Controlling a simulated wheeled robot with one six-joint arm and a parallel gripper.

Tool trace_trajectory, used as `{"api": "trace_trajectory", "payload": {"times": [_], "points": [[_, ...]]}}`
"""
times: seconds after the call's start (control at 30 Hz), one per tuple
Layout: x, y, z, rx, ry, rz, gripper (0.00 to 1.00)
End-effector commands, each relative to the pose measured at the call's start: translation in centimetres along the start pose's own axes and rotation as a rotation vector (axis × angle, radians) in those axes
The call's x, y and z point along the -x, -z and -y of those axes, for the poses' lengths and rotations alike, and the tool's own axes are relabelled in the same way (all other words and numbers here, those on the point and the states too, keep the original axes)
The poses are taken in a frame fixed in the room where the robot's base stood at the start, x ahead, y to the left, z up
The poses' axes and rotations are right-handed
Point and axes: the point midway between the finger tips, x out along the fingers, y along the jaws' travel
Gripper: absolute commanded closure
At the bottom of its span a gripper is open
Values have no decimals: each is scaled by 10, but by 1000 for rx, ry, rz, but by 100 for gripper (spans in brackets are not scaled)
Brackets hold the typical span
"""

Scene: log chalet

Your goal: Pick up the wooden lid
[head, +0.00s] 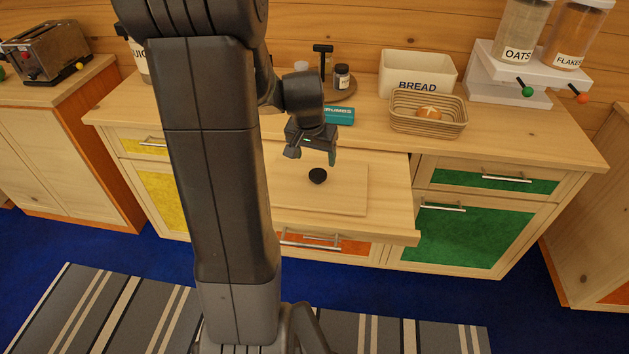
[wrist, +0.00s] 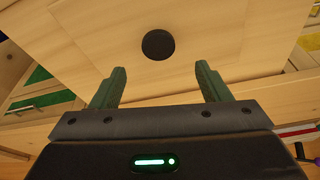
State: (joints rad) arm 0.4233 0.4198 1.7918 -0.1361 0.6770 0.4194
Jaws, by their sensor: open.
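The wooden lid (head: 345,190) is a flat pale rectangular board with a round black knob (head: 317,176) on top. It lies on a pulled-out pale wooden board or drawer (head: 395,208) at the front of the counter. My gripper (head: 316,158) is open and empty, pointing down a little above the knob. In the wrist view the black knob (wrist: 158,44) lies beyond and roughly between the two green fingers (wrist: 160,85), on the pale lid (wrist: 110,35). No finger visibly touches it. My arm hides the left part of the lid in the head view.
A wicker basket with bread (head: 400,118), a bread bin (head: 447,72), a teal box (head: 339,115) and a small dark jar (head: 341,77) stand on the counter behind. Dispensers (head: 484,85) stand at the back right. Bare counter lies at right (head: 520,145).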

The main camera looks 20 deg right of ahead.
Motion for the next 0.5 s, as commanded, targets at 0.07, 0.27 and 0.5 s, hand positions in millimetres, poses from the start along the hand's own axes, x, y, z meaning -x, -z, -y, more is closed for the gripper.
{"api": "trace_trajectory", "payload": {"times": [0.07, 0.27, 0.5], "points": [[-14, -1, 0, 0, -1, 4, 30], [-32, -1, 0, 1, 0, 1, 30], [-49, -4, -2, 1, -2, 5, 30]]}}
